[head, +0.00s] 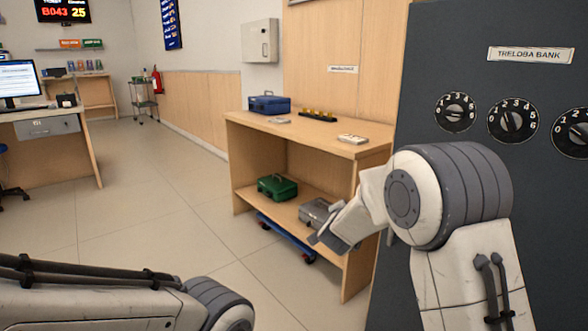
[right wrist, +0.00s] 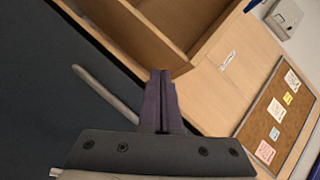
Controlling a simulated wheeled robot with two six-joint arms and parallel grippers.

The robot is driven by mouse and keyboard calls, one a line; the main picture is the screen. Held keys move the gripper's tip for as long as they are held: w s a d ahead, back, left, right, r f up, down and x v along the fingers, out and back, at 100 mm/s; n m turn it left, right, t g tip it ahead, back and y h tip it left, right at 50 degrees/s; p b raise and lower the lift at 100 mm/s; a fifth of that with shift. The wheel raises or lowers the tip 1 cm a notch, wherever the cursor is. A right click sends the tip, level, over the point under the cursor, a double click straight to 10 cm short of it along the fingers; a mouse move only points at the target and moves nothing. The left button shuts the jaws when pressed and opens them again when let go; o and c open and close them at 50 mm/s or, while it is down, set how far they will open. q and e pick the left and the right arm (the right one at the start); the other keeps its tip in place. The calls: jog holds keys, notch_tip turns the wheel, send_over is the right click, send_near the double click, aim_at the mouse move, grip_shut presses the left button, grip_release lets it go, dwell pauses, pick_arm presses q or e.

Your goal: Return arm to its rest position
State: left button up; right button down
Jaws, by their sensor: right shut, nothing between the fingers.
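My right arm (head: 430,200) reaches in from the right side of the head view, bent in front of the dark grey safe. My right gripper (head: 318,240) is at the end of it, in front of the wooden desk's open lower shelf in the picture. In the right wrist view the gripper's fingers (right wrist: 161,78) are pressed together with nothing between them. My left arm (head: 110,300) lies across the bottom left of the head view. Its gripper is out of frame.
The dark safe (head: 415,60) with several dials stands close at right; its bar handle (right wrist: 100,90) shows in the wrist view. The wooden desk (head: 340,145) holds a blue box (head: 269,104), a green box (head: 277,187) and a grey box (head: 315,211).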

jog(key=s+d+f+n+g+y, duration=0.15)
jog(key=s+f+n+g, duration=0.3)
jog(key=s, duration=0.65)
jog(key=s+f+n+g+y, duration=0.25)
jog(key=s+f+n, duration=0.2)
jog(key=s, duration=0.65)
jog(key=s+f+n+g+y, duration=0.1)
jog(key=s+f+n+g, duration=0.4)
jog(key=s, duration=0.6)
jog(key=s+a+r+n+g, duration=0.1)
jog(key=s+a+r+n, duration=0.3)
jog(key=s+a, duration=0.3)
jog(key=s+a+r+n+g, duration=0.1)
jog(key=s+a+r+n, duration=0.3)
jog(key=s+a, duration=0.3)
notch_tip(320, 180, up, 37)
jog(key=p, duration=3.7)
jog(key=shift+w+d+y+p, duration=0.15)
jog(key=shift+d+y+p, duration=0.05)
jog(key=shift+y+p, duration=0.1)
